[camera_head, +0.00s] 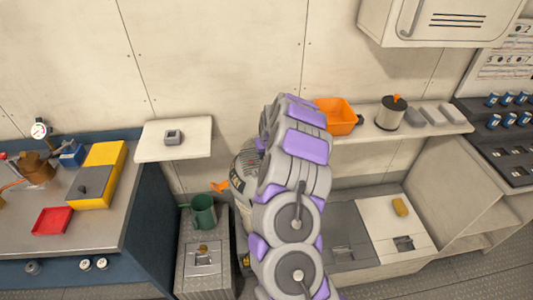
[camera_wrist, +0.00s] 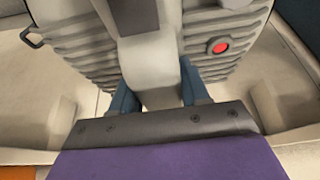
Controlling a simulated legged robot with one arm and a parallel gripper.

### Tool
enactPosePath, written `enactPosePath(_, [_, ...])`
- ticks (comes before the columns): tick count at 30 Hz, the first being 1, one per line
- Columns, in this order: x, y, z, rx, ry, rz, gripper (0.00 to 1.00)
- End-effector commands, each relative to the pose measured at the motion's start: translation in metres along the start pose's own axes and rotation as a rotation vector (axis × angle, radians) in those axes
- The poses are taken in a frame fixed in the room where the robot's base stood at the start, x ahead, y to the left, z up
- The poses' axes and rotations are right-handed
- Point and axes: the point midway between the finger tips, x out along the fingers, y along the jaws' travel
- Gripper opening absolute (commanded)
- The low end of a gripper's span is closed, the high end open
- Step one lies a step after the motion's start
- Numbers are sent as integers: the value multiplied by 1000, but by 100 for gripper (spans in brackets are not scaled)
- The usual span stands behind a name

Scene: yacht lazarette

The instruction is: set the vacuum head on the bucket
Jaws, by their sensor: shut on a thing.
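The vacuum head (camera_wrist: 205,45) fills the top of the wrist view. It is a beige and grey ribbed body with a red button. My gripper (camera_wrist: 158,92) has its dark blue fingers shut on the beige handle of the vacuum head. In the head view, a grey ribbed part of the vacuum head (camera_head: 244,165) shows just left of my arm, which hides the rest of it and my gripper. I cannot make out the bucket clearly; my arm covers the area below the head, so whether the two touch cannot be told.
A green jug (camera_head: 203,212) stands on a grey locker (camera_head: 190,275) to the left. A small white shelf (camera_head: 150,150) is above it. A right shelf (camera_head: 440,124) holds an orange bin (camera_head: 337,117) and a canister (camera_head: 390,115). A workbench (camera_head: 110,215) stands at left.

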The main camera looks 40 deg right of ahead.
Motion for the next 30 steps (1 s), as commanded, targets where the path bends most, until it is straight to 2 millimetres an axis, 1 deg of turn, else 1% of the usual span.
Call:
enactPosePath(1, [-1,0,-2,0,5,1,0])
enactPosePath(30, [11,0,3,0,5,1,0])
